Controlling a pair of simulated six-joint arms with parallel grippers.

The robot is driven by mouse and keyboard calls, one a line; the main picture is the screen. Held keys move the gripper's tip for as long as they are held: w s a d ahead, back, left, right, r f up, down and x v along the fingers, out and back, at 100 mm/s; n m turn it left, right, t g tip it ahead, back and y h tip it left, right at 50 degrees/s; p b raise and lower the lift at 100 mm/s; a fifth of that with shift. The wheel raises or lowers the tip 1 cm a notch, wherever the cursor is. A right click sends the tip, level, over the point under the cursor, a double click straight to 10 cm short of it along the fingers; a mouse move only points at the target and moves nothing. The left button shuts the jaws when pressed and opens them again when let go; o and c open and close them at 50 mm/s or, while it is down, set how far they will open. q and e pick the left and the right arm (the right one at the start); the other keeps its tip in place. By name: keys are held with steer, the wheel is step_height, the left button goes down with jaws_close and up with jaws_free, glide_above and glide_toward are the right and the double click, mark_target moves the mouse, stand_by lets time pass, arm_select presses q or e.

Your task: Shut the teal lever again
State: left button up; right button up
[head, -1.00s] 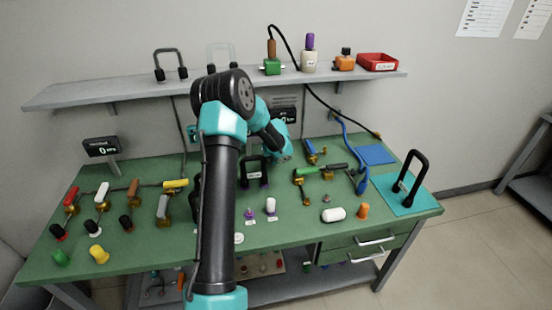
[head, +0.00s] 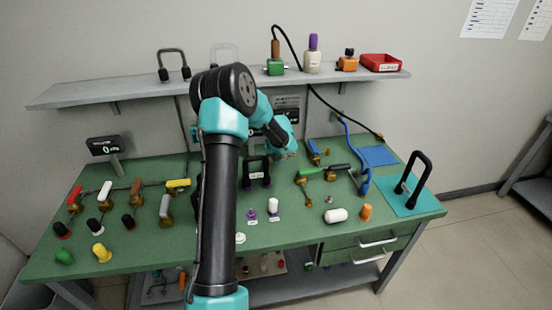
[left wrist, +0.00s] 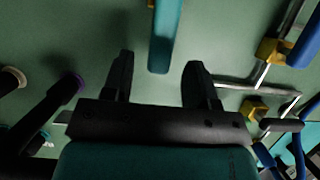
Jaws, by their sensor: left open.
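The teal lever (left wrist: 162,35) shows in the left wrist view as a straight bar coming down from the top edge. Its lower end lies between the fingertips of my left gripper (left wrist: 158,76), with a gap on each side. The gripper is open and holds nothing. In the head view my left arm reaches over the middle of the bench; its teal wrist is at the back, its fingers cannot be made out, and I cannot make out the teal lever there. My right gripper is not in view.
A blue-handled valve (left wrist: 306,42) on metal pipes is right of the gripper. A dark, purple-ended part (left wrist: 66,92) is at its left. In the head view, a black-framed handle (head: 256,172), a green-handled valve (head: 312,172) and a white cylinder (head: 335,216) stand on the green bench.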

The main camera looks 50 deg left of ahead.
arm_select(q)
steer(key=v, duration=1.5)
